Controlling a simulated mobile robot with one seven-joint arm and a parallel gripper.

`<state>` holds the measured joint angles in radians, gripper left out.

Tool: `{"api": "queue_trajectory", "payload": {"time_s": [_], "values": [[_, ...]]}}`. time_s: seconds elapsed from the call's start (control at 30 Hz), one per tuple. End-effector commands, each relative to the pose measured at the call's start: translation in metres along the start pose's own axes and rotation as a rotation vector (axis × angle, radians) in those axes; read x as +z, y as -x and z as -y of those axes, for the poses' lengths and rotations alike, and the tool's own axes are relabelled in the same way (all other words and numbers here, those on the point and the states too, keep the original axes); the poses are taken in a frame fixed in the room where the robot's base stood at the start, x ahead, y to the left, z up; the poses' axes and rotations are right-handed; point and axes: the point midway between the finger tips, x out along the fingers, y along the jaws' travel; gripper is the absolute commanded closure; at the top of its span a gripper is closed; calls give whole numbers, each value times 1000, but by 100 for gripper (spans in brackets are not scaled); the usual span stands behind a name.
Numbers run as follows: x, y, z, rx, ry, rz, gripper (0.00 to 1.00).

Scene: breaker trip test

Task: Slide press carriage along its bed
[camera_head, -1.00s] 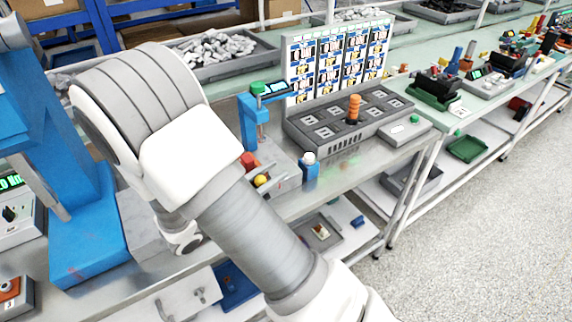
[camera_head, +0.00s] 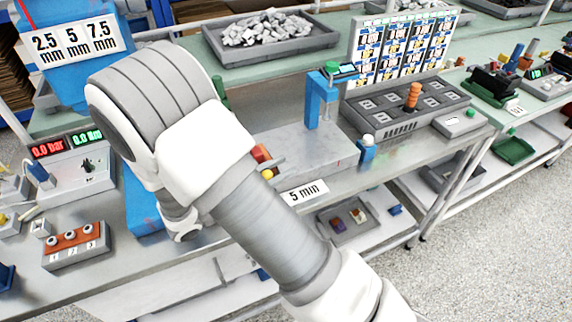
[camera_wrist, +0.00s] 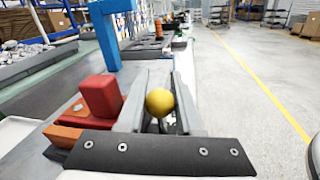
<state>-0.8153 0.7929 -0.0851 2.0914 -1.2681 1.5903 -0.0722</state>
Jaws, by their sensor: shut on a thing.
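In the wrist view my gripper (camera_wrist: 158,90) is shut around a yellow ball knob (camera_wrist: 160,102), one grey finger on each side. A red block (camera_wrist: 101,95) stands just left of the fingers, with an orange piece in front of it. In the head view the red block (camera_head: 261,154) shows past my arm, on the left part of a grey bed (camera_head: 312,150) with a "5 mm" label (camera_head: 303,193). A blue post (camera_head: 322,105) with a green top stands at the back of the bed.
A small blue post with a white button (camera_head: 367,148) stands right of the bed. Behind it is a grey panel (camera_head: 408,108) with an orange handle. At left are a gauge box (camera_head: 75,165) and a numbered orange switch block (camera_head: 75,243). The bed's right part is bare.

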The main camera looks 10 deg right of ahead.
Motion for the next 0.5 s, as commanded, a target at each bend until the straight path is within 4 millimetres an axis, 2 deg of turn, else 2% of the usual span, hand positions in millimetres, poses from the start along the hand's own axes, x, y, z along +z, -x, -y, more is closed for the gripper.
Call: {"api": "queue_trajectory", "payload": {"time_s": [0.2, 0.5], "values": [[-2, 11, -1, 0, 2, -3, 100], [-2, 14, -2, -1, 3, -2, 100]]}}
